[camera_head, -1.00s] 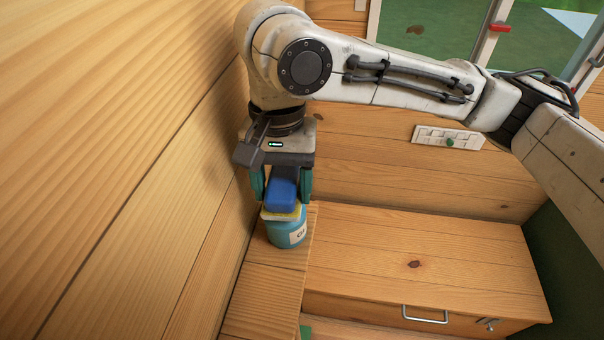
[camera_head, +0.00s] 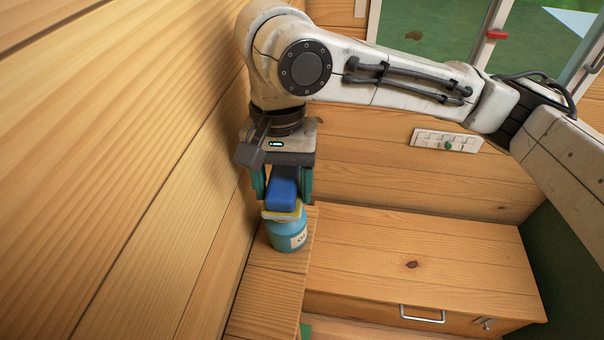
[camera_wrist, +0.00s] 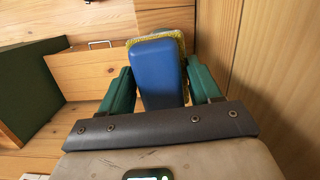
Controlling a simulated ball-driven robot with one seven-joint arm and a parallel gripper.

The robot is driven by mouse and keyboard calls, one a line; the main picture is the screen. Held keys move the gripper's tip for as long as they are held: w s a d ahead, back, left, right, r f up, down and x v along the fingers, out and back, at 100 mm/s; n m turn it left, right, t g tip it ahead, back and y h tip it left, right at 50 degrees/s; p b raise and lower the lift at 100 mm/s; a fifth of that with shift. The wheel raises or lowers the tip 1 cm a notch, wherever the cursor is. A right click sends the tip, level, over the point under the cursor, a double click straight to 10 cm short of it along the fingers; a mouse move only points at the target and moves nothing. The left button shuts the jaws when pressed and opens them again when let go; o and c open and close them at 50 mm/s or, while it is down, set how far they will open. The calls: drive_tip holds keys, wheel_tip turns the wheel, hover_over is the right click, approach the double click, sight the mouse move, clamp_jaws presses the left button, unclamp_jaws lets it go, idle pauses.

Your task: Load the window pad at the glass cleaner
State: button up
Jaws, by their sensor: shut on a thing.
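The window pad, a blue block with a yellow fringed pad at its lower end, is held in my gripper; its blue part (camera_head: 283,193) points down in the head view and shows in the wrist view (camera_wrist: 158,72). My gripper (camera_head: 284,197) has green fingers on both sides of the blue part, and it is shut on it. The glass cleaner (camera_head: 287,235), a light blue jar with a white label, stands upright on the wooden ledge directly under the pad. The yellow pad is at the jar's top; I cannot tell whether it touches or sits inside. The jar's opening is hidden.
A wooden wall (camera_head: 110,180) runs close along the left of my gripper. A wooden chest (camera_head: 430,250) with a metal handle (camera_head: 422,314) stands to the right, its top clear. A white hook rack (camera_head: 446,140) is on the back wall below the window.

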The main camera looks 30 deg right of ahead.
sight(283, 182)
drive_tip(key=shift+r+p, duration=0.6)
drive_tip(key=shift+r, duration=1.75)
